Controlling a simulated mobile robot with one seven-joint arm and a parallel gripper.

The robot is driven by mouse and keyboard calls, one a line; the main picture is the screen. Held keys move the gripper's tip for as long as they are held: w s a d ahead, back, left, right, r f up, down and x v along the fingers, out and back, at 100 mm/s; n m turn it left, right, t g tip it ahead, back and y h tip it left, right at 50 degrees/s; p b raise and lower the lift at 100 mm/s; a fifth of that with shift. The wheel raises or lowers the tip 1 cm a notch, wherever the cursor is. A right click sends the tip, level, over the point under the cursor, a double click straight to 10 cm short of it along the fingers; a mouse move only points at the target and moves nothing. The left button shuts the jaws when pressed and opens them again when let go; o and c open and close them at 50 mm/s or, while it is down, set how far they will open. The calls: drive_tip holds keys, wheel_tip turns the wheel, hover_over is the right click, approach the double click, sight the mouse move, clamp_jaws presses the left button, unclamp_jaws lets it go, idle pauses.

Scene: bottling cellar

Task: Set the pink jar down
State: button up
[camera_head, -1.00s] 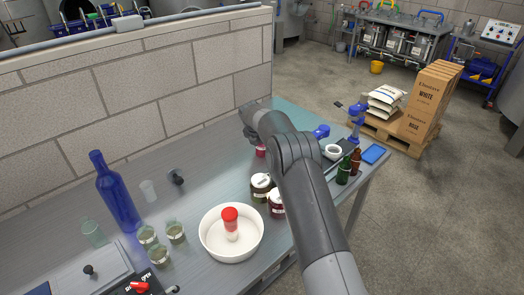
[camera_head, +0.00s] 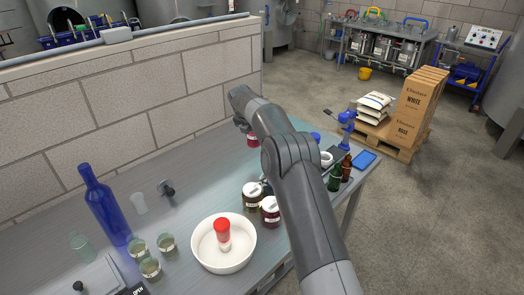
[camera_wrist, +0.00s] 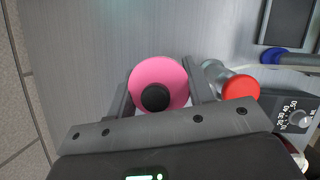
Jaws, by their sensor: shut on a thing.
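The pink jar (camera_wrist: 159,78) shows from above in the wrist view, as a round pink lid with a black knob. My gripper (camera_wrist: 158,68) is shut on it, one finger on each side. I cannot tell whether the jar's base touches the bench.
Two dark lidded jars (camera_head: 253,195) and a white bowl (camera_head: 223,262) stand nearer. The wall (camera_head: 180,95) runs along the bench's left; bare bench shows left of the jar.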

drive_tip(key=d+m, duration=0.2)
drive_tip(key=d, duration=1.1)
drive_tip(key=shift+h, duration=0.3)
drive_tip(key=f, duration=0.9)
drive_tip(key=shift+d+f, duration=0.1)
drive_tip(key=shift+d, duration=0.3)
drive_tip(key=o, duration=1.4)
drive_tip(key=shift+f, duration=0.15)
drive_tip(key=shift+c, duration=0.2)
drive_tip(key=v, duration=1.2)
drive_tip(key=shift+w+r+g, duration=0.2)
drive_tip(key=shift+r+g, duration=0.05)
drive_tip(key=shift+g, duration=0.05)
